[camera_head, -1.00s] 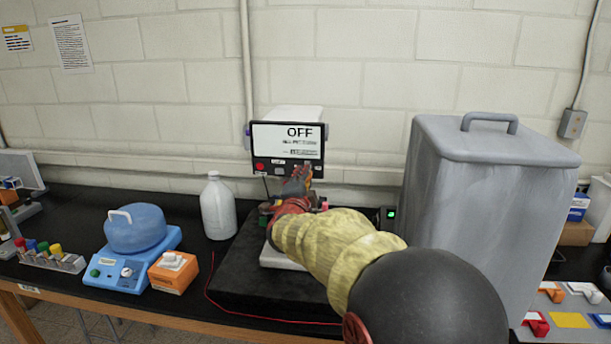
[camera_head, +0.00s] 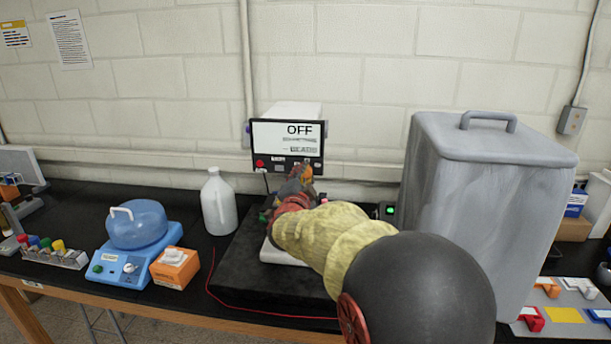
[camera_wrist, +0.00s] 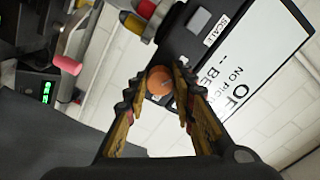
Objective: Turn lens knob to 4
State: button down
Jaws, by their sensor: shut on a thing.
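A boxy instrument with a white screen (camera_head: 288,138) stands at the back of the bench; the screen reads OFF above smaller blurred lines. Its dark lower panel carries a red button (camera_head: 260,163) and small labels. In the wrist view the screen (camera_wrist: 255,60) shows tilted at the right. A round orange knob (camera_wrist: 160,83) lies between the fingertips of my gripper (camera_wrist: 161,92), which is closed on it. No lens label or number is readable at this knob. In the head view my gripper (camera_head: 303,176) is at the panel's lower right, and my arm hides much of it.
A white bottle (camera_head: 219,202) and a blue device (camera_head: 135,245) with an orange box (camera_head: 174,267) stand left. A large grey lidded bin (camera_head: 480,210) stands close on the right of my arm. A small box with a green light (camera_head: 389,211) is between.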

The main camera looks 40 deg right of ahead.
jog(key=shift+a+f, duration=0.1)
jog(key=c, duration=1.5)
grip_release()
jog(key=shift+w, duration=0.1)
jog(key=v, duration=1.2)
